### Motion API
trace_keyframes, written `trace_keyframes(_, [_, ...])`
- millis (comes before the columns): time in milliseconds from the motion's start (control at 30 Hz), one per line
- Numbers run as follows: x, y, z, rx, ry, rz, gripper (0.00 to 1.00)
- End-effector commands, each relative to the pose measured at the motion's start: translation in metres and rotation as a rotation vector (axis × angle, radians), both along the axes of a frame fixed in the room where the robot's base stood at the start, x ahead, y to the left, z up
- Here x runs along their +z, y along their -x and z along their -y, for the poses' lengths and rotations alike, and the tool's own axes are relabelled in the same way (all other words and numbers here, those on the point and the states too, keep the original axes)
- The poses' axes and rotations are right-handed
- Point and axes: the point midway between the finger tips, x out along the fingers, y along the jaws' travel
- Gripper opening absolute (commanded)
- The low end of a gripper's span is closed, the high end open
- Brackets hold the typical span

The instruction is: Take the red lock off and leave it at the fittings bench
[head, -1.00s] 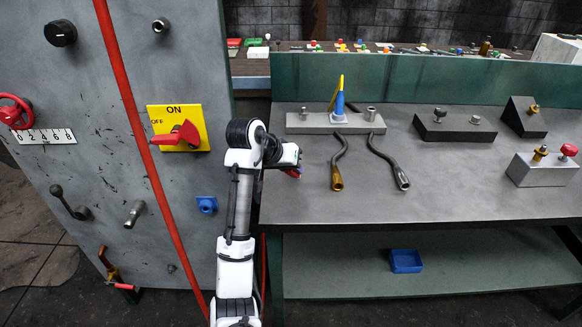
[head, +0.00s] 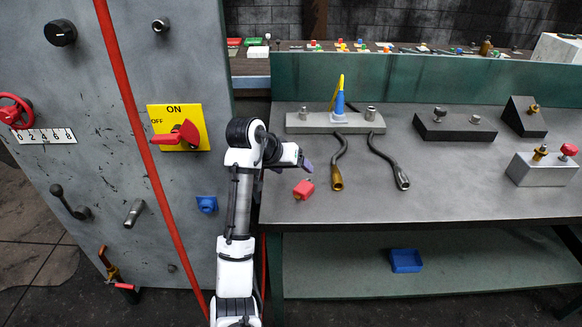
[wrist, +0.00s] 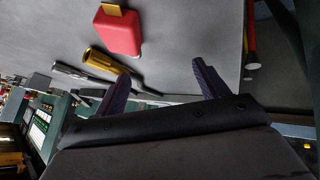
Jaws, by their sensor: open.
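The red lock (head: 303,189) lies on the grey top of the fittings bench (head: 450,205), near its left edge. In the wrist view the red lock (wrist: 118,34) shows a yellow-gold piece at one end and lies beyond my fingertips, touching neither. My gripper (head: 306,164) is just above and behind the lock in the head view, open and empty. In the wrist view both dark purple fingers of my gripper (wrist: 160,75) stand apart with nothing between them. The switch panel (head: 180,128) has a yellow plate and red handle, with no lock seen on it.
Two bent hoses, one gold-ended (head: 337,180) and one grey-ended (head: 402,180), lie right of the lock. A grey block (head: 310,124) with a blue-and-yellow piece stands behind them. A blue tray (head: 405,261) sits on the lower shelf. The front right bench top is clear.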

Motion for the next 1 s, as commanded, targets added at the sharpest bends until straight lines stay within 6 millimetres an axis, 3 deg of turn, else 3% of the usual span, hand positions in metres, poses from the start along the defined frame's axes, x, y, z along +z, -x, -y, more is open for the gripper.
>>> trace_keyframes(333, [0.003, 0.001, -0.001, 0.0, 0.0, 0.0, 0.73])
trace_keyframes(1000, [0.034, 0.018, -0.018, 0.001, 0.0, 0.0, 0.73])
